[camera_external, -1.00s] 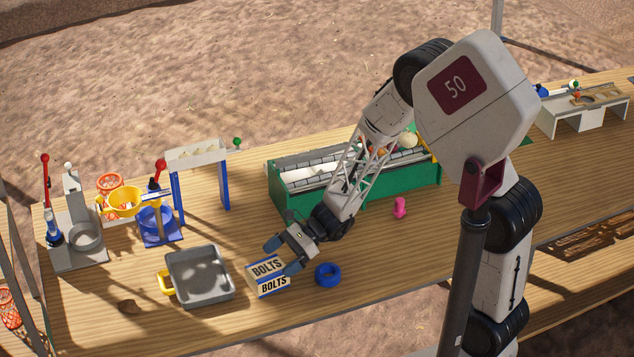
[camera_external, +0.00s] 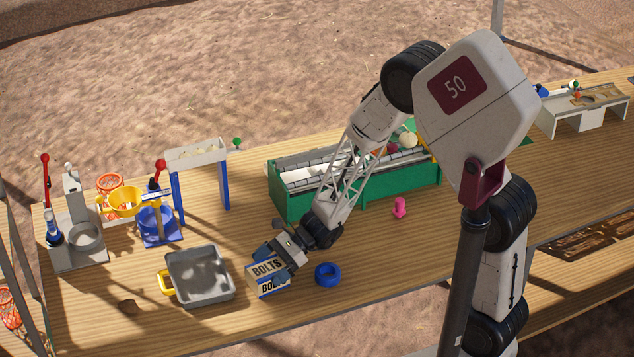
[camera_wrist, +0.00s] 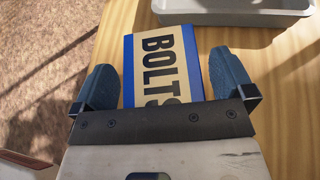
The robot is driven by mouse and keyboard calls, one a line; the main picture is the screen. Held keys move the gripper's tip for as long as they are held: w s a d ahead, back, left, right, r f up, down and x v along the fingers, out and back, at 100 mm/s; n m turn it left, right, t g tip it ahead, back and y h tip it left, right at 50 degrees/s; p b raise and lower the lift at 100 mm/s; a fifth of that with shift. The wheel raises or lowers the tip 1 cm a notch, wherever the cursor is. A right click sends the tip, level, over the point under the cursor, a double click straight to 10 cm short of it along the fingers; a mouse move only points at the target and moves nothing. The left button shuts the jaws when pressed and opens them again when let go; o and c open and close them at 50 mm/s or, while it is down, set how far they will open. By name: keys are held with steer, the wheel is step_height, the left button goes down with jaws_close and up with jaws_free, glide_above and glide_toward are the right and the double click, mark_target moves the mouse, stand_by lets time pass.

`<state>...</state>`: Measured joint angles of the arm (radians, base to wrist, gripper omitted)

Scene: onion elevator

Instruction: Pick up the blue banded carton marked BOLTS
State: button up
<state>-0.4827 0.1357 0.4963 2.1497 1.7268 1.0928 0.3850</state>
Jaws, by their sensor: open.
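The carton (camera_external: 268,271) is cream with blue bands and dark BOLTS lettering. It sits on the wooden table, left of a blue ring and right of the grey tray. My gripper (camera_external: 278,262) is at the carton, its blue fingertips apart. The carton's near end is hidden behind the gripper's palm.
The grey tray (camera_external: 201,296) with a yellow handle stands left of the carton. A blue ring (camera_external: 328,274) lies close on the right. A green-sided conveyor (camera_external: 390,187) stands behind, with a pink object (camera_external: 400,207) in front. The table's front edge is near the carton.

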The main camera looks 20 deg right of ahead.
mark_target(271, 267)
steer(key=c, duration=1)
steer(key=shift+r, duration=0.2)
steer(key=shift+r, duration=0.8)
steer(key=shift+s+d+r, duration=0.1)
steer(key=shift+r, duration=0.8)
steer(key=s+d, duration=0.3)
steer(key=s, duration=0.1)
steer(key=s+d, duration=0.4)
steer(key=s+d+r, duration=0.1)
steer(key=s+d, duration=0.2)
steer(key=s, duration=0.1)
steer(key=shift+d+r, duration=0.1)
steer(key=shift+d, duration=0.05)
